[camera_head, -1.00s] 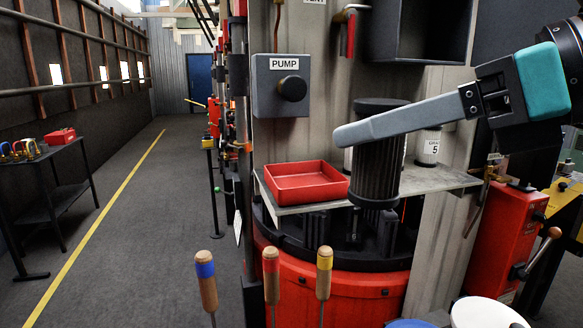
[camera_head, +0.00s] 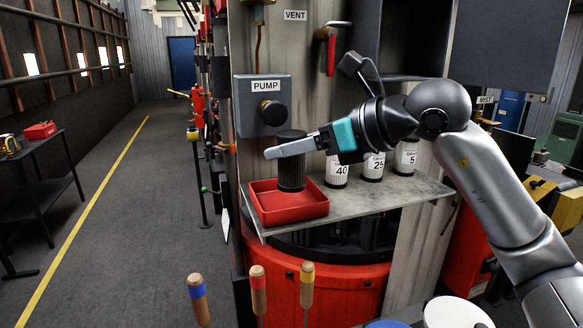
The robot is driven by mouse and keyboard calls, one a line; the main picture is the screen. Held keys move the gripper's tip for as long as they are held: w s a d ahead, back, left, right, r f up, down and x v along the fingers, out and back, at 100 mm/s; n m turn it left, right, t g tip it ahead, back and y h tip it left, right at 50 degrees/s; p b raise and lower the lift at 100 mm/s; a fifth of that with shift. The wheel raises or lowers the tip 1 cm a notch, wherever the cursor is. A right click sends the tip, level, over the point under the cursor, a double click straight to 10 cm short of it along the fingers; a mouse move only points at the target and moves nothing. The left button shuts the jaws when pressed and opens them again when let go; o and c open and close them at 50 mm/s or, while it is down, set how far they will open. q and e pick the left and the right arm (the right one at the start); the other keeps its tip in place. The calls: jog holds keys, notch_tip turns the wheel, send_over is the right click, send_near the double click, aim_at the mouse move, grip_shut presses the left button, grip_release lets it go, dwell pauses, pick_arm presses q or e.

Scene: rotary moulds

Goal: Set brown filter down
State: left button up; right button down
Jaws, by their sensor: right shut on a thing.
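The filter (camera_head: 291,174), a dark ribbed upright cylinder that looks nearly black here, is in my right gripper (camera_head: 284,149). The gripper is shut on it near its top, and the finger hides part of its upper side. The filter's lower end is within the outline of the red tray (camera_head: 300,213) on the grey shelf (camera_head: 395,196). I cannot tell whether its base touches the tray floor. My left gripper is not in view.
White canisters labelled 40 (camera_head: 337,171), 25 (camera_head: 373,166) and 5 (camera_head: 406,157) stand right of the tray. The PUMP box (camera_head: 262,104) is on the wall behind. Wooden-handled tools (camera_head: 258,290) stand in front. The shelf's right end is clear.

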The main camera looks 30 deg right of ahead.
aim_at(305, 171)
jog(key=shift+f, duration=1.85)
jog(key=shift+w+f, duration=0.2)
jog(key=shift+f, duration=0.1)
jog(key=shift+f, duration=0.1)
jog(key=shift+f, duration=0.1)
jog(key=shift+c, duration=1)
grip_release()
